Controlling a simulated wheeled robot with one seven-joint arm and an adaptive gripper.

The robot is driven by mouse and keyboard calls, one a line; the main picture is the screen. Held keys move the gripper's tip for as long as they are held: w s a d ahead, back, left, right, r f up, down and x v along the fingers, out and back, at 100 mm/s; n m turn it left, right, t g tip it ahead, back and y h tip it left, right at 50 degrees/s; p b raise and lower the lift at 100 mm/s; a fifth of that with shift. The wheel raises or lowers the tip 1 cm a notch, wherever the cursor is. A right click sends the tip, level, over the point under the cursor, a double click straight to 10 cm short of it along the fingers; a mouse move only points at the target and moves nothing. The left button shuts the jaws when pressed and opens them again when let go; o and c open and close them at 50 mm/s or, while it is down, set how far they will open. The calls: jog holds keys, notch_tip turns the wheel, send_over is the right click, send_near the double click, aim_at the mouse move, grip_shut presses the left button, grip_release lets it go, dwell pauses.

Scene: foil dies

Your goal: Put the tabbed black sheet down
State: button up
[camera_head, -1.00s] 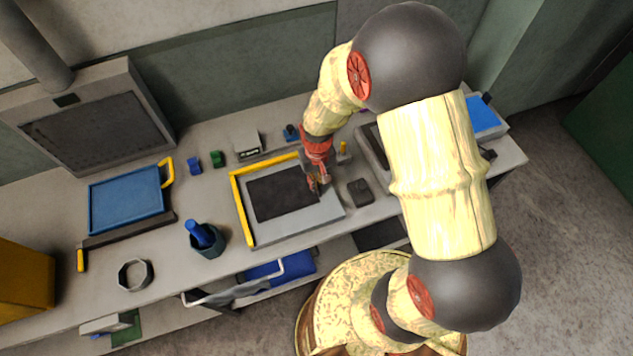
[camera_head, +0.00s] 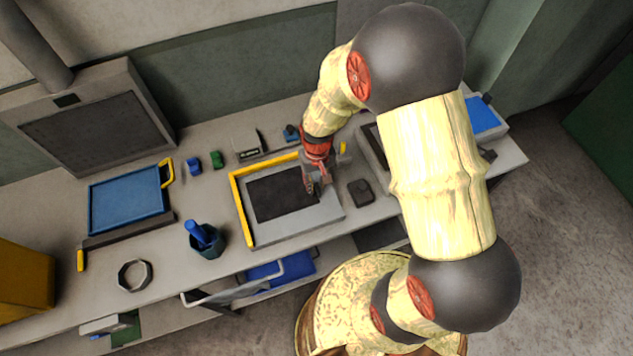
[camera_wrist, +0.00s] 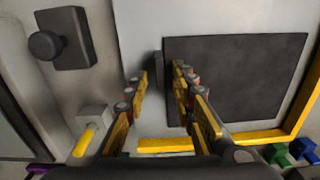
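The tabbed black sheet (camera_head: 280,193) lies flat on a light grey plate (camera_head: 296,223) with a yellow L-shaped edge guide (camera_head: 238,208). In the wrist view the sheet (camera_wrist: 235,80) fills the right side, and its small dark tab (camera_wrist: 158,66) points left from its edge. My gripper (camera_head: 313,191) is low over the right end of the sheet. In the wrist view my gripper's fingers (camera_wrist: 160,79) stand apart on either side of the tab, with visible gaps. The gripper hides part of the sheet's right edge in the head view.
A dark block with a round knob (camera_head: 360,191) sits right of the plate. A blue tray (camera_head: 126,199) with a yellow handle, a dark cup (camera_head: 208,241) and a hexagonal ring (camera_head: 135,274) are to the left. Small blue and green blocks (camera_head: 217,159) stand behind. Bench space beside the cup is clear.

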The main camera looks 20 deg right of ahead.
jog(key=s+r+t+p, duration=0.1)
jog(key=s+r, duration=0.1)
jog(key=r, duration=1.1)
jog(key=s+r+t+p, duration=0.1)
jog(key=s+r, duration=0.1)
jog(key=r, duration=1.1)
jog(key=s+d+r+t, duration=0.1)
jog(key=s+r+t, duration=0.2)
jog(key=s+r, duration=0.8)
jog(key=shift+t, duration=0.3)
